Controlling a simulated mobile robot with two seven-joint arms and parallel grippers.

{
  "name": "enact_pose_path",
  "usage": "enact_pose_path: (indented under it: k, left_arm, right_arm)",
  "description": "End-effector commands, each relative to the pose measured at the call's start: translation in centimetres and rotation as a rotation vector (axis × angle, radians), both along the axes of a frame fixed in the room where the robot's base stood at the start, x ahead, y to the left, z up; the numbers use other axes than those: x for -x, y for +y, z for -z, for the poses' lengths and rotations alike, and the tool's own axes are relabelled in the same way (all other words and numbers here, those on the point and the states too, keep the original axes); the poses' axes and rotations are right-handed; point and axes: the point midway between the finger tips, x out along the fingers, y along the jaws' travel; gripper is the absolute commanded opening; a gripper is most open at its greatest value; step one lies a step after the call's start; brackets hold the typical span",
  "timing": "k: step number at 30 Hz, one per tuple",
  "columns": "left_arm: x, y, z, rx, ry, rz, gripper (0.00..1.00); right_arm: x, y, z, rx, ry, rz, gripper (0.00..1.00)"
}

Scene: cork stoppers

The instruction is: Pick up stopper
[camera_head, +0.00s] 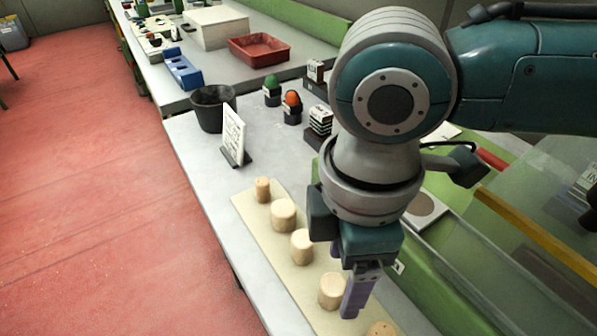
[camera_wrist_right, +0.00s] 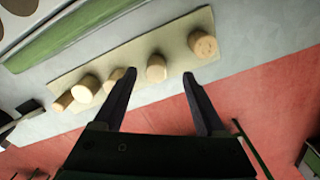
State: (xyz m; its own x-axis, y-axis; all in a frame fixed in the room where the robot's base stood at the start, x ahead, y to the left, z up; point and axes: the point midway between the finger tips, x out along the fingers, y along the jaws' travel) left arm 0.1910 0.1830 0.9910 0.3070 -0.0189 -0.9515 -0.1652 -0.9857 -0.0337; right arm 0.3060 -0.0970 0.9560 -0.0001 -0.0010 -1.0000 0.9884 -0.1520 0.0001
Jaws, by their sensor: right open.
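Several pale cork stoppers stand in a row on a beige board. The far, narrow stopper is in the head view (camera_head: 262,190), followed by wider stoppers (camera_head: 283,214) and (camera_head: 301,247). My right gripper (camera_head: 353,301) points down beside the fourth stopper (camera_head: 332,290), partly covering the board. The nearest stopper (camera_head: 382,329) is cut by the lower picture edge. In the right wrist view, my right gripper (camera_wrist_right: 159,78) is open and empty, with the fourth stopper (camera_wrist_right: 156,68) appearing between its fingertips. Their height difference is unclear. My left gripper is not in view.
The board (camera_head: 246,207) lies on a pale bench. Beyond it stand a white sign (camera_head: 233,134), a black bin (camera_head: 211,108) and a red tray (camera_head: 259,50). Small stands hold green (camera_head: 271,81) and orange (camera_head: 292,98) items. Red floor borders the bench.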

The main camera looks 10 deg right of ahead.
Motion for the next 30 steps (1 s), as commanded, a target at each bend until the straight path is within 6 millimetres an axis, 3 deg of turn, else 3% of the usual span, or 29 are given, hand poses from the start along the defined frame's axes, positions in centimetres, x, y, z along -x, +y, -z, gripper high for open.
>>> enact_pose_path:
  k: [9,19,30]
  left_arm:
    - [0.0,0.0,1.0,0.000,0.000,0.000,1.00]
    - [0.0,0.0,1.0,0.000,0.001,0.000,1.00]
    - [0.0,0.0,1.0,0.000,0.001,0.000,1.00]
  right_arm:
    - [-0.6,0.7,4.4,0.001,0.002,0.000,0.73]
    - [-0.6,0.7,5.0,0.000,0.001,-0.001,0.72]
    - [-0.6,0.7,5.0,0.000,0.001,0.000,0.30]
